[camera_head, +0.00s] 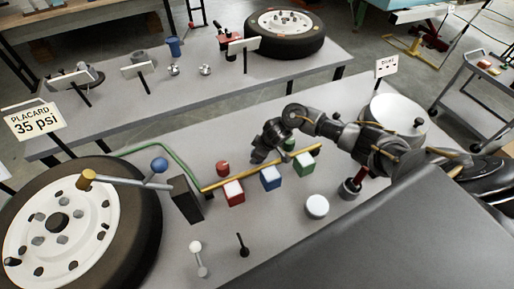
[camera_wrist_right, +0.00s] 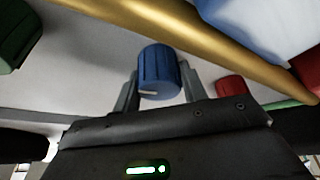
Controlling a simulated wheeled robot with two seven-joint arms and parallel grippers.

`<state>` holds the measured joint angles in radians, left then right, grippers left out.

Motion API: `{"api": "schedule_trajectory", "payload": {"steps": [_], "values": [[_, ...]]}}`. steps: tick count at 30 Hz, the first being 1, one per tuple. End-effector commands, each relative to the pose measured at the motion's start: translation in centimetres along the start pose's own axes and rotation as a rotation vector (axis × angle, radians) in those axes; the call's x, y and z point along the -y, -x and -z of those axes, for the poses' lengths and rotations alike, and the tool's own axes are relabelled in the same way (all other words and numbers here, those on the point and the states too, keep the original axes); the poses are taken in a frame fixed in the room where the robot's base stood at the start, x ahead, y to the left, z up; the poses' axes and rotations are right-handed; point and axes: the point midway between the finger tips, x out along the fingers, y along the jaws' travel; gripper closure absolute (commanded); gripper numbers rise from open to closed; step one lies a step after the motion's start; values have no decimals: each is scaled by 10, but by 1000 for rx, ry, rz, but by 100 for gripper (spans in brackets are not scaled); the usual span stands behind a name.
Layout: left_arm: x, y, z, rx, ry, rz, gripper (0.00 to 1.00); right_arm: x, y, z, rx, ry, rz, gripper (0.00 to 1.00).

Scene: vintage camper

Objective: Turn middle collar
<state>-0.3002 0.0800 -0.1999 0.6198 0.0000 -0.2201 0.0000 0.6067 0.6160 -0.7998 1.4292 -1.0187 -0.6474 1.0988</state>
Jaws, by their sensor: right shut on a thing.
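The middle collar is a blue ribbed knob (camera_wrist_right: 159,70) with a white mark near its lower edge. In the right wrist view it sits between the two fingers of my right gripper (camera_wrist_right: 159,88), which is shut on it. In the head view my right gripper (camera_head: 262,158) reaches down behind the gold pipe (camera_head: 250,176), beside the blue block (camera_head: 270,179), and hides the blue collar. The red collar (camera_head: 222,168) stands to the left and the green collar (camera_head: 289,145) to the right. My left gripper is not in view.
A red block (camera_head: 234,193) and a green block (camera_head: 304,164) flank the blue one along the pipe. A dark block (camera_head: 186,198), a green hose (camera_head: 165,150) and a wheel (camera_head: 140,225) lie left. A white round piece (camera_head: 317,206) stands in front.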

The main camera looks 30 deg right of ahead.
Motion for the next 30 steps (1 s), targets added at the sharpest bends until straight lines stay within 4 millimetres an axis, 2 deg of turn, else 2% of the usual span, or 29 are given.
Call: {"api": "schedule_trajectory", "payload": {"steps": [1, 6, 23, 24, 28, 30], "values": [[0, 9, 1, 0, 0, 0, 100, 0, 4, 1, 3, -21, -7, 80], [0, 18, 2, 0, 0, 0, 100, 0, 2, 1, 4, -75, -32, 80], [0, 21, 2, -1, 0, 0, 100, 0, -1, 0, 4, -105, -45, 80], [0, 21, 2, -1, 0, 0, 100, 0, -1, 0, 4, -105, -45, 54], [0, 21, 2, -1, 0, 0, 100, 0, -1, 0, 4, -104, -44, 37], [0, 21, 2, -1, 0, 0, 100, 0, 0, 0, 4, -104, -44, 36]]}}
